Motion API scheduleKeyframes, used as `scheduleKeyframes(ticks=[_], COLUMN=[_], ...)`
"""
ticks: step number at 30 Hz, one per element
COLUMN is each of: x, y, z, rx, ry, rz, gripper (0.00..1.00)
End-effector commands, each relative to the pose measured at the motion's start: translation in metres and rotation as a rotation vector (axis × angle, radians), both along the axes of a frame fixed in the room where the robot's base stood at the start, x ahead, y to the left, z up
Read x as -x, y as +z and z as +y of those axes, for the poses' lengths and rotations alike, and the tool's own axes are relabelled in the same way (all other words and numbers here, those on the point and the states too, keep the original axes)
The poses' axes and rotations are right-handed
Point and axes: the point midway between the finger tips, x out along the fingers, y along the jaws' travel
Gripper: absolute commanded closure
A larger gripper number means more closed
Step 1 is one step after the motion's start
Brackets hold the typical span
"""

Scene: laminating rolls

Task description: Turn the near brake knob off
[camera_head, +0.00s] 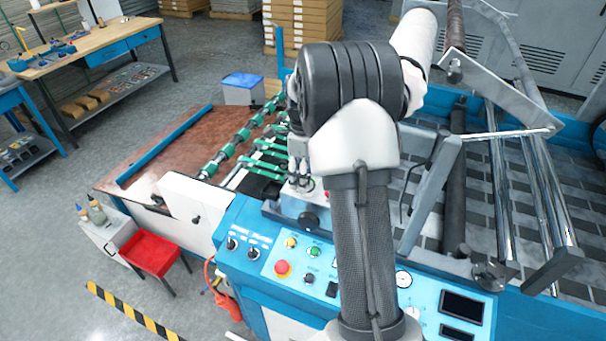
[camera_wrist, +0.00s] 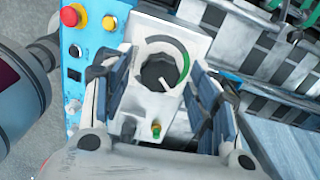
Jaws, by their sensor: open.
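A brake knob (camera_wrist: 157,73), dark and many-sided, sits on a pale housing (camera_wrist: 192,40) in the wrist view. My gripper (camera_wrist: 159,62) is open, with one dark-padded finger on each side of the knob in this view. It looks apart from the knob, but the height gap is unclear. A green-tipped part (camera_wrist: 156,130) and a small dark part stand below the knob. In the head view my arm hides much of this area.
The blue control panel (camera_head: 262,240) has a red emergency button (camera_head: 282,268), also visible in the wrist view (camera_wrist: 72,15). Rollers and metal bars (camera_head: 505,190) rise at the right.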

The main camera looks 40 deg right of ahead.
Motion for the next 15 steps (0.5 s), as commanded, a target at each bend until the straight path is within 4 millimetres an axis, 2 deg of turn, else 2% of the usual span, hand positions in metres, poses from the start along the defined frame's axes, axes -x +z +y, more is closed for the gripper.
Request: scheduleKeyframes(ticks=[6,15], x=[0.0000,0.0001], y=[-0.0003,-0.0002], z=[0.0000,0.0001], rx=[0.000,0.000], ry=[0.000,0.000], rz=[0.000,0.000], gripper=[0.45,0.65])
